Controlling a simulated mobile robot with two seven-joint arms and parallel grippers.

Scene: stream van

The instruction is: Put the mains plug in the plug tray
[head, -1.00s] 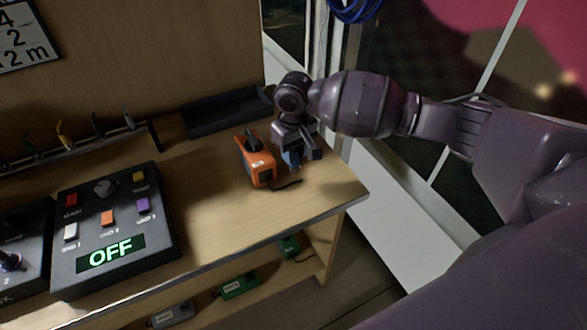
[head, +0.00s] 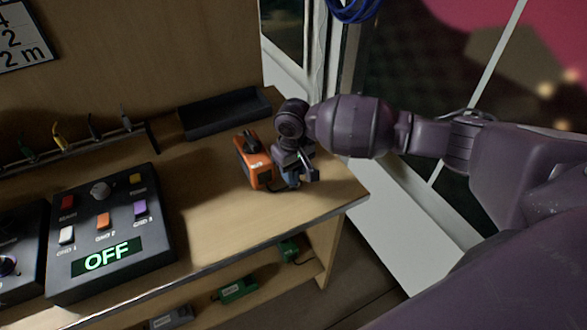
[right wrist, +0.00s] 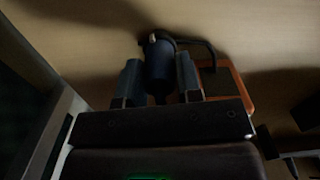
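The mains plug (right wrist: 158,68) is a dark blue body in the right wrist view, with a black cable curving from it towards an orange box. My right gripper (right wrist: 160,82) has one finger on each side of the plug, with narrow gaps showing, so it looks open around it. In the head view the right gripper (head: 300,176) is low over the table, just right of the orange box, and mostly hides the plug. The plug tray (head: 228,112) appears to be the long black tray at the back of the table. My left gripper is not in view.
The orange box (head: 256,162) stands close beside the right gripper. A control panel reading OFF (head: 120,222) is at the left. Cables hang on a rack (head: 75,150) behind it. The table's front edge and right corner are near; the middle is clear.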

